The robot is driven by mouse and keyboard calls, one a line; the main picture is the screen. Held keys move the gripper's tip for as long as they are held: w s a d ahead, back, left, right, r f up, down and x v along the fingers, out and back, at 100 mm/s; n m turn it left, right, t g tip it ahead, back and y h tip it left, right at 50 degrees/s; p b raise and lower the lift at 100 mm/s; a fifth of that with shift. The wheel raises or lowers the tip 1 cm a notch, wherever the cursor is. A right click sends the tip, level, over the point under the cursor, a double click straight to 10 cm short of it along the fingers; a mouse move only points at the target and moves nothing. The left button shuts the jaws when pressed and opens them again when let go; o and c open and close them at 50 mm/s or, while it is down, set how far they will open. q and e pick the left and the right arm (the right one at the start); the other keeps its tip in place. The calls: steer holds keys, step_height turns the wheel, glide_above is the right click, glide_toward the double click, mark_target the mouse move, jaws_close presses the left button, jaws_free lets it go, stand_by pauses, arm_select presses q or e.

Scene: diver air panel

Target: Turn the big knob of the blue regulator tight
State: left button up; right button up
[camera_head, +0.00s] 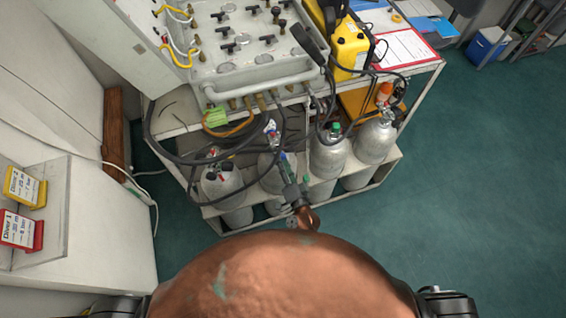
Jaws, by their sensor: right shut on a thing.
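The blue regulator (271,128) is small in the head view, at the top of the second gas cylinder from the left, with hoses close around it. My right gripper (280,152) reaches up to it from below in the picture and is shut at its near side, on what appears to be its big knob. The fingers and wrist hide most of the knob, so its turn cannot be read. My left gripper is out of view.
Silver cylinders (328,156) stand in the white rack (378,192) beside the regulator. Black hoses (160,155) loop down from the valve panel (235,68) above. A yellow case (350,46) stands on the top shelf. Green floor (460,200) is clear at the right.

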steer(key=shift+m, duration=0.4)
steer(key=o, duration=1.2)
steer(key=shift+c, duration=0.2)
steer(key=v, duration=1.2)
steer(key=shift+f, duration=0.1)
